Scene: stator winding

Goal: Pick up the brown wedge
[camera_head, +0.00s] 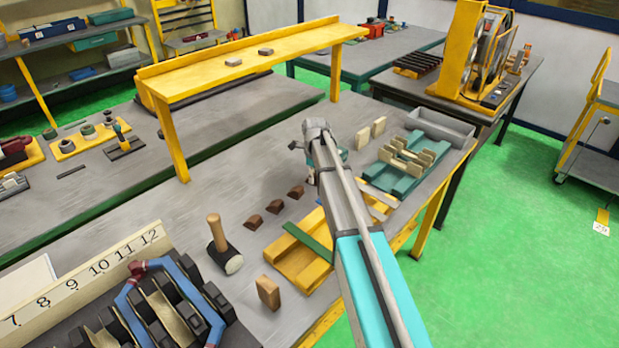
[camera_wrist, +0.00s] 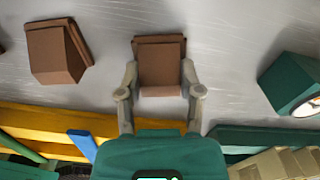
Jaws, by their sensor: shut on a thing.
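In the wrist view my gripper (camera_wrist: 159,70) has its two grey fingers on either side of a brown wedge (camera_wrist: 160,52), shut on it. I cannot tell whether the wedge still touches the grey table. A second brown wedge (camera_wrist: 57,52) lies apart to its left, and part of another (camera_wrist: 1,47) shows at the left edge. In the head view several brown wedges lie in a row: one near the mallet (camera_head: 254,222), one in the middle (camera_head: 274,207) and one close to my arm (camera_head: 296,191). My arm hides the gripped wedge there.
A yellow tray (camera_head: 286,268) with a green strip lies near the wedges. A mallet (camera_head: 222,247) and a brown block (camera_head: 268,292) are nearer. A teal fixture (camera_head: 398,180) and a grey bin (camera_head: 440,125) stand right of my arm. A green object (camera_wrist: 284,78) is right of my gripper.

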